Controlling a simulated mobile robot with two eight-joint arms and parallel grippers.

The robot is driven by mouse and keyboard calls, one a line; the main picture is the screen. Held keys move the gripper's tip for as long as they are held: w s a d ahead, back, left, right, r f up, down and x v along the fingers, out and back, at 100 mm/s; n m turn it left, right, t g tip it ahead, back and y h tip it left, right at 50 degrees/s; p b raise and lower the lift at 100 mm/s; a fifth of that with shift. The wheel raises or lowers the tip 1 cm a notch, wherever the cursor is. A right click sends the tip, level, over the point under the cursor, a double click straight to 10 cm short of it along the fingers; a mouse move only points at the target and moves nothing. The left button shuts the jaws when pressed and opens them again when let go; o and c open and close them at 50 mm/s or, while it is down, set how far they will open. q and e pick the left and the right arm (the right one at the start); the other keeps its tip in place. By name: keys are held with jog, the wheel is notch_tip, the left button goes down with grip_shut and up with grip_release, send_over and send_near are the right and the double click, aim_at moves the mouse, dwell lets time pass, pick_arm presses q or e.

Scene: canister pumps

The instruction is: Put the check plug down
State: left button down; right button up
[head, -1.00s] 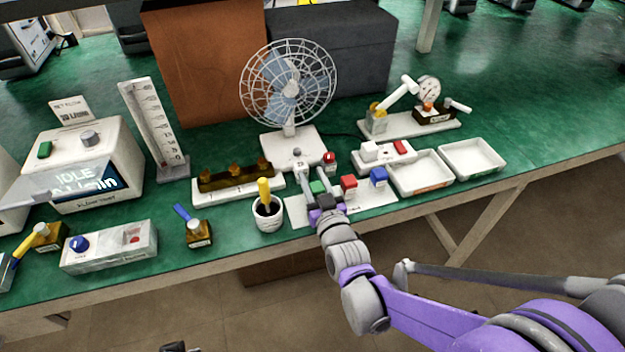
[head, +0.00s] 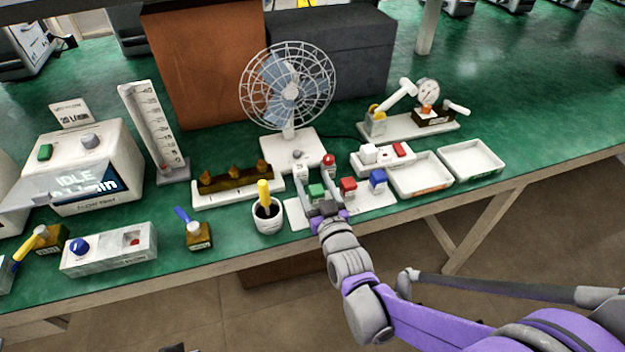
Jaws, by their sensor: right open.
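The plug-like blocks stand on a white board (head: 378,201) near the table's front edge. They are a green block (head: 317,191), a red block (head: 348,187) and a blue block (head: 378,178). No label tells me which is the check plug. My right gripper (head: 321,194) is open, its fingers on either side of the green block, which appears to rest on the board. The fingers hide part of the board, and I cannot tell whether they touch the block. A dark scrap at the bottom edge may be my left gripper; its jaws cannot be made out.
A white cup (head: 268,219) with a yellow-handled tool stands just left of the board. A fan (head: 290,90) stands behind it. Two white trays, one of them the near tray (head: 421,189), lie to the right. The green table (head: 540,110) is clear at far right.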

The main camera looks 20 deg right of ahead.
pick_arm(q)
jog(key=shift+s+r+p, duration=0.1)
jog(key=shift+r+p, duration=0.3)
jog(key=shift+r, duration=0.1)
pick_arm(e)
jog(key=s, duration=1)
jog(key=shift+s+d, duration=0.2)
jog(key=shift+s, duration=0.15)
